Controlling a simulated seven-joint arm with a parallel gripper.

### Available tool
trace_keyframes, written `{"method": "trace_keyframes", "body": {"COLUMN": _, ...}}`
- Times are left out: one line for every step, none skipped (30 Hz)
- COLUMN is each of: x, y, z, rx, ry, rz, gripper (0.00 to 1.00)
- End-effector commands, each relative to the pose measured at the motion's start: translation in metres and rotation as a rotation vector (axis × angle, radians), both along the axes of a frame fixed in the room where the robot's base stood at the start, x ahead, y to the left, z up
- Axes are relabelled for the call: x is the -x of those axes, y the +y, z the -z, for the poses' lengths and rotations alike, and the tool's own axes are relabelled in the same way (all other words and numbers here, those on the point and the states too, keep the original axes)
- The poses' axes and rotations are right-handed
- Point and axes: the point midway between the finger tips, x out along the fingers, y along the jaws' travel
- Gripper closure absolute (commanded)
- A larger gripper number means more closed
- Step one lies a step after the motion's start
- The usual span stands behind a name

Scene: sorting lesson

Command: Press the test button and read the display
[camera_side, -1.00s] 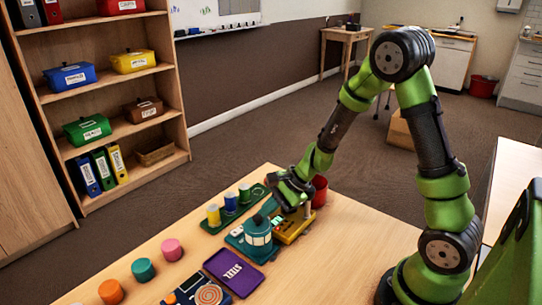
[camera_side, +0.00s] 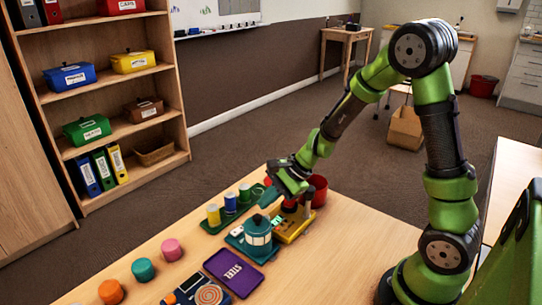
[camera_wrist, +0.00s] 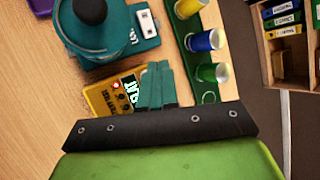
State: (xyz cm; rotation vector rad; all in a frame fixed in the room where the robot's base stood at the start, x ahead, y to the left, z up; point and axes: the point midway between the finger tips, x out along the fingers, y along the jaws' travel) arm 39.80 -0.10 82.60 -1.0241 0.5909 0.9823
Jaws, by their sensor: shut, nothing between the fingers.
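A yellow tester (camera_side: 295,224) lies on the table, with a red part on top. In the wrist view the tester (camera_wrist: 103,103) shows small red dots, lettering and a dark display (camera_wrist: 132,90). The display carries light-green letters that look like "FLAT", partly cut off by my fingers. My gripper (camera_side: 269,198) is above the table near the tester's far-left side. Its teal fingers (camera_wrist: 157,68) are together and empty, and they cover part of the tester. I cannot make out which part is the test button.
A teal pot (camera_side: 258,232) stands just left of the tester. A green rack (camera_side: 213,228) with coloured cylinders is behind it. A red cup (camera_side: 319,184) stands behind the tester. A purple tray (camera_side: 232,270) lies nearer. The table's right part is clear.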

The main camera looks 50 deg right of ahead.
Motion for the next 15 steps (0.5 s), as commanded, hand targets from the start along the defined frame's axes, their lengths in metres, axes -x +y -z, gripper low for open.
{"method": "trace_keyframes", "body": {"x": -0.001, "y": 0.000, "z": -0.006, "rx": 0.001, "ry": -0.004, "rz": -0.001, "gripper": 1.00}}
{"method": "trace_keyframes", "body": {"x": 0.000, "y": 0.000, "z": -0.009, "rx": 0.002, "ry": -0.004, "rz": -0.002, "gripper": 1.00}}
{"method": "trace_keyframes", "body": {"x": -0.001, "y": 0.000, "z": -0.014, "rx": 0.000, "ry": -0.005, "rz": -0.001, "gripper": 1.00}}
{"method": "trace_keyframes", "body": {"x": -0.001, "y": 0.000, "z": -0.017, "rx": 0.000, "ry": -0.004, "rz": -0.002, "gripper": 1.00}}
{"method": "trace_keyframes", "body": {"x": -0.001, "y": 0.000, "z": -0.020, "rx": -0.001, "ry": -0.004, "rz": -0.001, "gripper": 1.00}}
{"method": "trace_keyframes", "body": {"x": -0.001, "y": 0.000, "z": -0.023, "rx": 0.000, "ry": -0.004, "rz": -0.001, "gripper": 1.00}}
{"method": "trace_keyframes", "body": {"x": -0.001, "y": 0.000, "z": -0.026, "rx": 0.000, "ry": -0.005, "rz": 0.000, "gripper": 1.00}}
{"method": "trace_keyframes", "body": {"x": 0.000, "y": 0.000, "z": -0.028, "rx": 0.001, "ry": -0.003, "rz": 0.000, "gripper": 1.00}}
{"method": "trace_keyframes", "body": {"x": 0.000, "y": 0.000, "z": -0.030, "rx": 0.000, "ry": -0.002, "rz": 0.000, "gripper": 1.00}}
{"method": "trace_keyframes", "body": {"x": 0.000, "y": 0.000, "z": -0.031, "rx": 0.000, "ry": -0.002, "rz": 0.000, "gripper": 1.00}}
{"method": "trace_keyframes", "body": {"x": 0.000, "y": 0.000, "z": -0.032, "rx": 0.001, "ry": -0.001, "rz": 0.000, "gripper": 1.00}}
{"method": "trace_keyframes", "body": {"x": 0.000, "y": 0.000, "z": -0.033, "rx": 0.001, "ry": 0.000, "rz": 0.000, "gripper": 1.00}}
{"method": "trace_keyframes", "body": {"x": 0.000, "y": 0.000, "z": -0.033, "rx": 0.001, "ry": 0.000, "rz": 0.000, "gripper": 1.00}}
{"method": "trace_keyframes", "body": {"x": 0.000, "y": 0.000, "z": -0.033, "rx": 0.000, "ry": 0.001, "rz": 0.001, "gripper": 1.00}}
{"method": "trace_keyframes", "body": {"x": 0.000, "y": 0.000, "z": -0.033, "rx": 0.000, "ry": 0.001, "rz": 0.001, "gripper": 1.00}}
